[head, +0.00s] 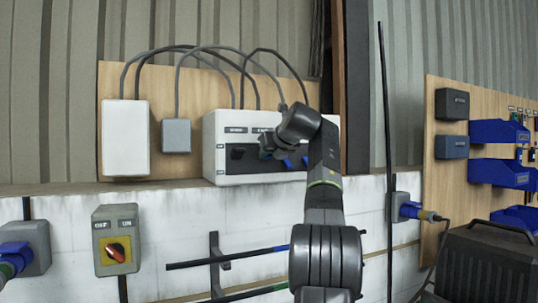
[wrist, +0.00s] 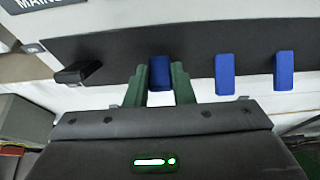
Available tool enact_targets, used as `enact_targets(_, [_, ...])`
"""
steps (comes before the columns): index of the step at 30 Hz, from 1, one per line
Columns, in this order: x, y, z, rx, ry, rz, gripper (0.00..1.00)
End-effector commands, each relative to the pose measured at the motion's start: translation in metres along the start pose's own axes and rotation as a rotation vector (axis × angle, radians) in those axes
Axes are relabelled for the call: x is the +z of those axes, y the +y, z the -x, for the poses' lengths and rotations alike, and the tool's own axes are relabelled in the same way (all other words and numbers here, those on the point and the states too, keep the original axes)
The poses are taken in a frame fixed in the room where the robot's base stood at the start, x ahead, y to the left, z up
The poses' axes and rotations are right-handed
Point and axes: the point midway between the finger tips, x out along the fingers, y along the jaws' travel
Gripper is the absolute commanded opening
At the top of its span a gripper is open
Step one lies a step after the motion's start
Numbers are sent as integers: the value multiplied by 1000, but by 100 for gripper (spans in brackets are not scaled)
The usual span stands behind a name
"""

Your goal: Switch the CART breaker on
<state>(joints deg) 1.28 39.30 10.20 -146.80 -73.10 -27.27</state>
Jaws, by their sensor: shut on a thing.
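The white breaker box (head: 222,173) hangs on the wooden board in the head view, with small labels too blurred to read. My gripper (head: 267,152) is at its front, just right of a black switch lever (head: 238,153). In the wrist view my green fingers stand on both sides of a blue breaker lever (wrist: 160,70) and are shut on it. Two more blue levers, a middle one (wrist: 225,73) and a far right one (wrist: 284,70), are free to its right. The black lever (wrist: 78,73) sticks out at the left, below a partly cut-off label (wrist: 35,4). I cannot read which lever is CART.
A blank white box (head: 126,138) and a small grey box (head: 176,136) sit left of the breaker box, with cables above. A grey rotary switch (head: 116,252) is on the wall below. A thin black pole (head: 385,130) stands right of my arm.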

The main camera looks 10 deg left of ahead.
Motion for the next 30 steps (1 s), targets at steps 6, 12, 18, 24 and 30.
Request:
enact_targets(6, [3,0,2,-2,-7,1,0])
enact_targets(12, [2,0,2,-1,-6,1,44])
enact_targets(18, [1,0,1,-1,-4,1,44])
enact_targets(24, [1,0,12,-3,-5,1,44])
enact_targets(30, [1,0,52,-4,-6,0,44])
